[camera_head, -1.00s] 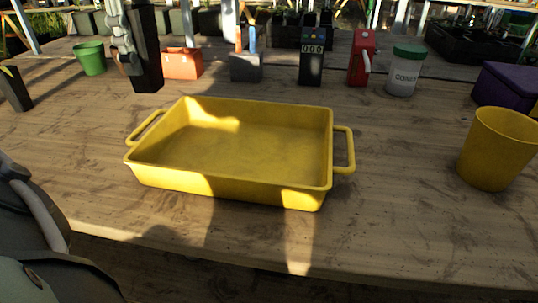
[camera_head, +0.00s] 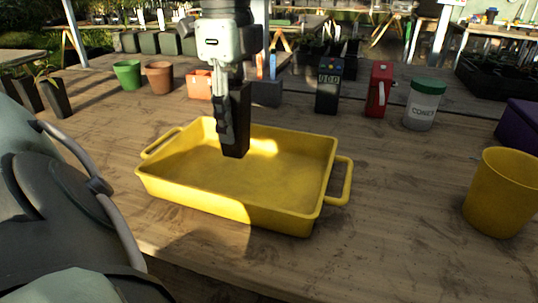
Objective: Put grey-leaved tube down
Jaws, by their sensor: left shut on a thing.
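My left gripper (camera_head: 226,118) comes down from the top of the head view and is shut on a black, tapered tube (camera_head: 240,125). The tube is upright, and its lower end shows in front of the yellow tray's (camera_head: 215,208) interior, left of its middle. I cannot tell whether it touches the tray floor. The tube's top and any grey leaves are hidden behind the gripper. My right gripper is not in view.
More black tubes (camera_head: 56,98) stand at the left, one with a green plant. Behind the tray are a green pot (camera_head: 127,74), a terracotta pot (camera_head: 160,77), an orange box (camera_head: 199,85), a red container (camera_head: 379,90) and a white jar (camera_head: 423,105). A yellow pot (camera_head: 500,195) stands right.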

